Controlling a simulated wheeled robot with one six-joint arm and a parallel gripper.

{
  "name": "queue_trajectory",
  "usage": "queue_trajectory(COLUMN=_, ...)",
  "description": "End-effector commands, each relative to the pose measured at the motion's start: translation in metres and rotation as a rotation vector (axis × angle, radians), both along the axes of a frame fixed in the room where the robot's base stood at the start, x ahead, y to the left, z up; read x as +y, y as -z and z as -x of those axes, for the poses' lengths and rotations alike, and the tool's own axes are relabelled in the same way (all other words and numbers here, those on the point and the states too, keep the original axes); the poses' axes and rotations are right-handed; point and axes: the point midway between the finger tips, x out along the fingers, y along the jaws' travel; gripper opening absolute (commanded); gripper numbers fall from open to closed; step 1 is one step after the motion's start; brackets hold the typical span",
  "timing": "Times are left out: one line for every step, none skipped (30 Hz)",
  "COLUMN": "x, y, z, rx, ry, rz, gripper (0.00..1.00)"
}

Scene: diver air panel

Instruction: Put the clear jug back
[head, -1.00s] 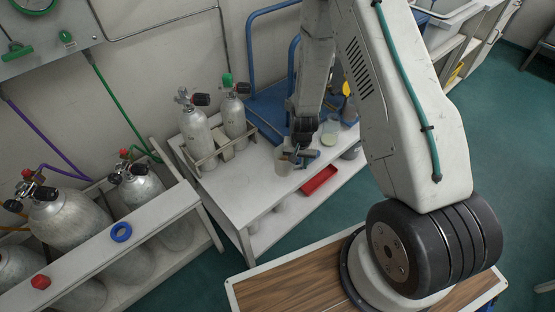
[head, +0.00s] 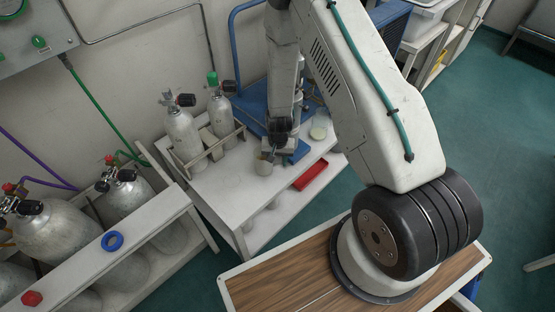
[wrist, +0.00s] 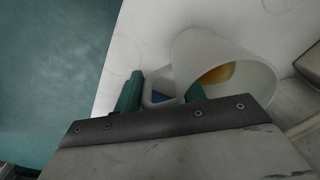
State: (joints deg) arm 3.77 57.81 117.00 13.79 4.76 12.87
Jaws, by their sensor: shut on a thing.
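A pale, see-through jug (wrist: 225,65) fills the upper right of the wrist view, with something orange visible inside it. Its handle (wrist: 158,88) lies between the two green fingers of my gripper (wrist: 163,92), which is shut on it. In the head view the jug (head: 264,165) is over the white bench top (head: 235,185), just left of my gripper (head: 284,152). I cannot tell whether its base touches the bench.
Two silver cylinders (head: 184,135) stand in a rack on the left. A blue trolley (head: 252,105) is behind the bench.

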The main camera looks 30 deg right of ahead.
Motion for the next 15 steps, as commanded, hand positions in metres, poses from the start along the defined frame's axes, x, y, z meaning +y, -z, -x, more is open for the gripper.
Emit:
queue_trajectory(x=0.0002, y=0.0002, z=-0.0005, rx=-0.001, ry=-0.001, rz=0.001, gripper=0.05)
queue_trajectory(x=0.0001, y=0.0001, z=-0.0005, rx=-0.001, ry=-0.001, rz=0.001, gripper=0.05)
queue_trajectory(x=0.0001, y=-0.0001, z=-0.0005, rx=-0.001, ry=-0.001, rz=0.000, gripper=0.05)
queue_trajectory(x=0.0001, y=-0.0001, z=-0.0005, rx=-0.001, ry=-0.001, rz=0.000, gripper=0.05)
queue_trajectory(x=0.0001, y=-0.0001, z=-0.0005, rx=-0.001, ry=-0.001, rz=0.000, gripper=0.05)
queue_trajectory(x=0.0001, y=-0.0001, z=-0.0004, rx=-0.001, ry=-0.001, rz=0.001, gripper=0.05)
queue_trajectory(x=0.0001, y=0.0002, z=-0.0004, rx=-0.001, ry=-0.001, rz=0.001, gripper=0.05)
queue_trajectory(x=0.0000, y=0.0007, z=-0.0004, rx=-0.001, ry=-0.001, rz=0.001, gripper=0.05)
queue_trajectory(x=0.0001, y=0.0018, z=-0.0003, rx=-0.001, ry=-0.001, rz=0.001, gripper=0.05)
queue_trajectory(x=0.0001, y=0.0027, z=-0.0003, rx=0.000, ry=-0.002, rz=0.000, gripper=0.05)
queue_trajectory(x=0.0001, y=0.0026, z=-0.0003, rx=-0.001, ry=-0.002, rz=0.001, gripper=0.46)
queue_trajectory(x=0.0001, y=0.0024, z=-0.0004, rx=-0.001, ry=-0.002, rz=0.001, gripper=0.57)
queue_trajectory(x=0.0001, y=0.0024, z=-0.0004, rx=-0.001, ry=-0.002, rz=0.001, gripper=0.62)
queue_trajectory(x=0.0001, y=0.0024, z=-0.0003, rx=-0.001, ry=-0.002, rz=0.001, gripper=0.62)
queue_trajectory(x=0.0001, y=0.0024, z=-0.0003, rx=-0.001, ry=-0.002, rz=0.001, gripper=0.62)
